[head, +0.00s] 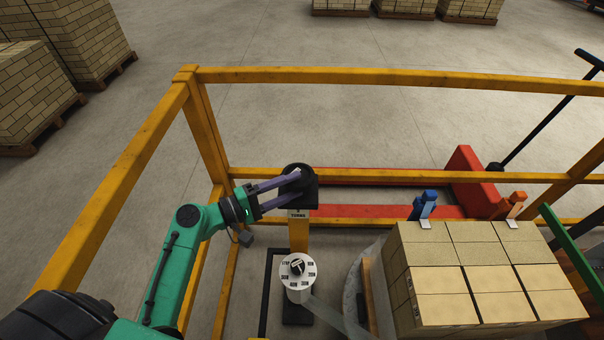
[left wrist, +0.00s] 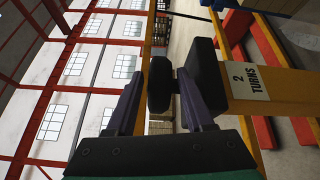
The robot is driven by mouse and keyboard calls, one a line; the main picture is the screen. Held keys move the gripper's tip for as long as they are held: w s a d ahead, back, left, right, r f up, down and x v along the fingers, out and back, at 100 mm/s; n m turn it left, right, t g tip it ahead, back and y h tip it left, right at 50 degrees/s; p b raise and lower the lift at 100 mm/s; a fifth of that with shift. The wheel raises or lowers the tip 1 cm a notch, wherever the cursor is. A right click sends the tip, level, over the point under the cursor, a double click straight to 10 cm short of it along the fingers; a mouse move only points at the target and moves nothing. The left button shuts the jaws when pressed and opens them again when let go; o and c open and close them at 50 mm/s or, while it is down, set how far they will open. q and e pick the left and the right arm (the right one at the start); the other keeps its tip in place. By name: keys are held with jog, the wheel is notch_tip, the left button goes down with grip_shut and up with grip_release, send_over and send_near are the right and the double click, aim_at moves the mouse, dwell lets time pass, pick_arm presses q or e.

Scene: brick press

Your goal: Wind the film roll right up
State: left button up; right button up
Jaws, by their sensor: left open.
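A black round knob (head: 298,168) sits on a black housing on top of a yellow post (head: 299,238) with a TURNS label. In the left wrist view the knob (left wrist: 159,86) stands beside a label (left wrist: 248,80) reading "2 TURNS". My left gripper (head: 292,180) is open, its purple fingers reaching to the knob. In the left wrist view the fingers (left wrist: 168,78) lie on either side of the knob; I cannot tell whether they touch it. A strip of clear film (head: 334,314) shows low in the head view. My right gripper is out of view.
Stacked bricks (head: 480,270) stand at right, with a blue clamp (head: 424,205) and an orange clamp (head: 511,205) behind. Yellow rails (head: 400,78) surround the area; a red pallet truck (head: 470,180) lies behind.

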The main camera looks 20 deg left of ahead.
aim_at(301, 183)
pick_arm(q)
jog(key=x, duration=0.3)
jog(key=shift+p, duration=0.3)
grip_shut()
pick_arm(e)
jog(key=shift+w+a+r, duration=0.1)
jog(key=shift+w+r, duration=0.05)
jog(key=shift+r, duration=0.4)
pick_arm(q)
jog(key=shift+f, duration=0.1)
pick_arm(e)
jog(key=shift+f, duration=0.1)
